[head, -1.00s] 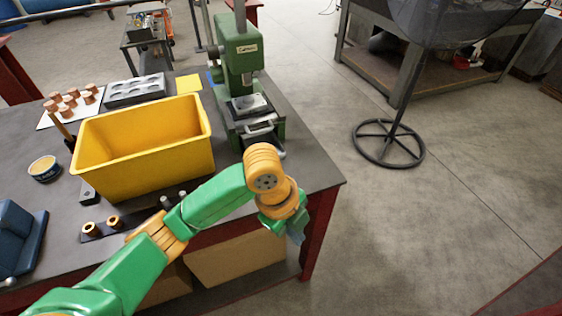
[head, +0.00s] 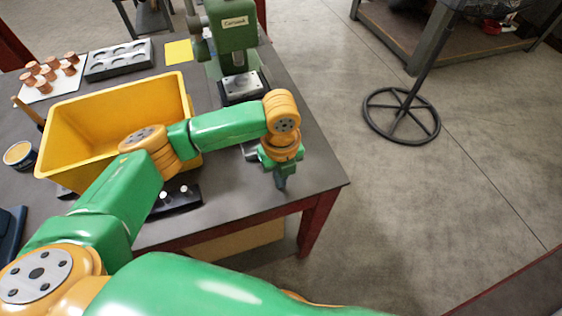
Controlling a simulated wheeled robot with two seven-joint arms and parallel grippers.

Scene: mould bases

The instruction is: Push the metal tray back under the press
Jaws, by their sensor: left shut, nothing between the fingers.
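The green press (head: 234,28) stands at the back right of the bench. A dark block with a bright metal plate (head: 243,84) sits under its head. A small piece of grey metal (head: 249,151) shows in front of the press, just left of my left wrist; it looks like part of the metal tray, the rest hidden behind my forearm. My left gripper (head: 281,182) is shut and empty, pointing down near the bench's right edge, in front of the press and apart from the visible metal. My right gripper is out of view.
A yellow bin (head: 75,122) stands left of the press, partly behind my arm. The front right bench corner (head: 318,178) is clear.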

